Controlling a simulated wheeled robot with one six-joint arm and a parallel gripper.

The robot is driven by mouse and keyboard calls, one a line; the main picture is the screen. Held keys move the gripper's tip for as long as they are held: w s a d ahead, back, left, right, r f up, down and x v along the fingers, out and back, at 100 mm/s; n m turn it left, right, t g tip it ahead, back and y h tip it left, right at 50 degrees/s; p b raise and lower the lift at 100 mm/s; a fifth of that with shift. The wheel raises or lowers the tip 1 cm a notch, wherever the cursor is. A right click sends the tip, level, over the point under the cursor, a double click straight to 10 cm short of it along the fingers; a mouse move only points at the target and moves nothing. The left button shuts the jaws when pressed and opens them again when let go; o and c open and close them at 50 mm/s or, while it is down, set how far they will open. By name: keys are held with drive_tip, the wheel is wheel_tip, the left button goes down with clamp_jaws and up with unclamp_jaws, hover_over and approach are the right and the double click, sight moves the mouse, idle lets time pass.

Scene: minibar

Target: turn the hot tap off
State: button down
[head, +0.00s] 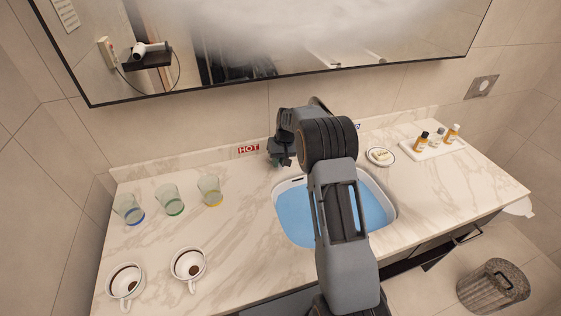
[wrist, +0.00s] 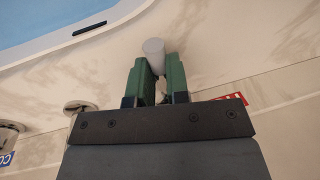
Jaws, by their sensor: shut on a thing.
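In the wrist view, the hot tap's grey rounded knob (wrist: 153,46) sits between the green fingers of my gripper (wrist: 155,66), which are shut on it. In the head view, my gripper (head: 281,160) is at the counter behind the basin's left back corner, just right of the red HOT label (head: 248,148). My arm hides the spout there. Whether water is running cannot be told. The basin (head: 279,205) holds blue water. Its edge also shows in the wrist view (wrist: 122,12).
Three glasses (head: 172,200) and two white cups (head: 188,266) stand on the counter's left. A soap dish (head: 381,157) and a tray (head: 441,149) with small bottles are at right. A mirror (head: 230,50) hangs above. The blue cold label (wrist: 6,159) shows in the wrist view.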

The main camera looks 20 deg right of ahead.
drive_tip(key=c, duration=1.1)
unclamp_jaws()
wheel_tip(320, 180, up, 14)
drive_tip(key=d, duration=0.2)
drive_tip(key=shift+d+f+b, duration=0.25)
drive_tip(key=shift+d+b, duration=0.1)
drive_tip(key=shift+d, duration=0.05)
